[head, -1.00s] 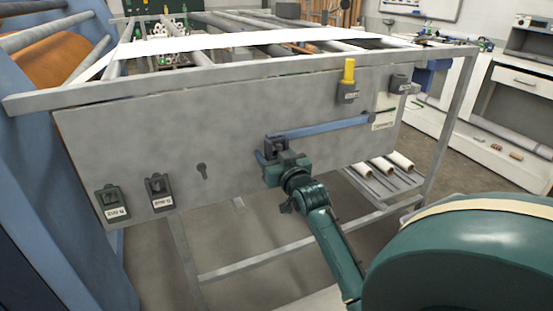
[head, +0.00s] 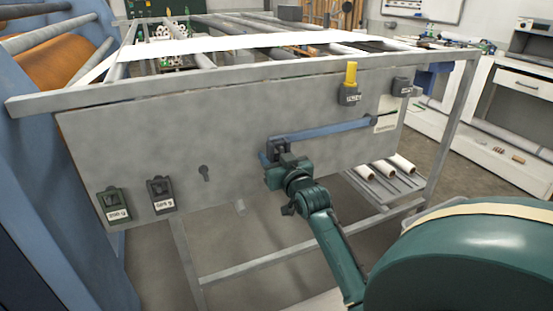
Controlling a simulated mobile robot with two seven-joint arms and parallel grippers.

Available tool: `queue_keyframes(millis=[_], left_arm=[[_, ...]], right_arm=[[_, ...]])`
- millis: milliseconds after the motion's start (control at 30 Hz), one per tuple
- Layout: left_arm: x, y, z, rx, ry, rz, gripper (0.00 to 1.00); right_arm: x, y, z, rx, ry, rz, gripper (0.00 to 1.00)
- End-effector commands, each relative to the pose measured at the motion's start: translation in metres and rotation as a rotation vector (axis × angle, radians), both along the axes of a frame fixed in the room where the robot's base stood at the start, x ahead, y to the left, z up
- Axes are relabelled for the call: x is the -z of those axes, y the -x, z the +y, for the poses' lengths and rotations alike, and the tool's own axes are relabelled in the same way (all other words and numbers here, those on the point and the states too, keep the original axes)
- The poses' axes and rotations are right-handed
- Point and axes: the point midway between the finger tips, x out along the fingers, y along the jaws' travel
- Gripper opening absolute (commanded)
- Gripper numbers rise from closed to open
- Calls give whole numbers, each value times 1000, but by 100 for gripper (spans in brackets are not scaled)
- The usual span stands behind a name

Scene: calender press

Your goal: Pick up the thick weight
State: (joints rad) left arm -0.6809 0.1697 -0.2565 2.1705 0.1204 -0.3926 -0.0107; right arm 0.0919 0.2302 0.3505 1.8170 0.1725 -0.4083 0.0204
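A blue lever (head: 325,130) runs across the grey panel (head: 130,130), its right end at a round pivot. My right gripper (head: 274,155) is at the lever's left end, close to the panel; its fingers are small and dark, and I cannot tell whether they hold anything. Dark labelled weights hang on the panel: one at the lower left (head: 114,206), one beside it (head: 161,195), one under a yellow peg (head: 349,95) and one at the upper right (head: 402,87). The labels are too small to read, so I cannot tell which is the thick weight. My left gripper is not in view.
A white web (head: 240,43) runs over rollers above. A lower rack holds white rolls (head: 402,162). A white bench (head: 490,150) stands at the right. A blue machine frame (head: 60,200) stands at the left.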

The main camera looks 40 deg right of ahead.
Motion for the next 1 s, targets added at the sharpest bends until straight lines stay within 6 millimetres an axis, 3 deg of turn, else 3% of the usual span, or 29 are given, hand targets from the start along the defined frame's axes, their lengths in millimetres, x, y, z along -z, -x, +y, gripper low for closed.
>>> queue_keyframes(millis=[167, 733, 1000], left_arm=[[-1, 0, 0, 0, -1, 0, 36], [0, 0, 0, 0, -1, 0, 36], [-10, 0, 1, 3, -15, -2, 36]], right_arm=[[-16, -1, 0, 0, 5, -12, 0], [-14, 78, 25, 0, 3, -6, 0], [-68, 76, 24, -1, 7, -16, 0]])
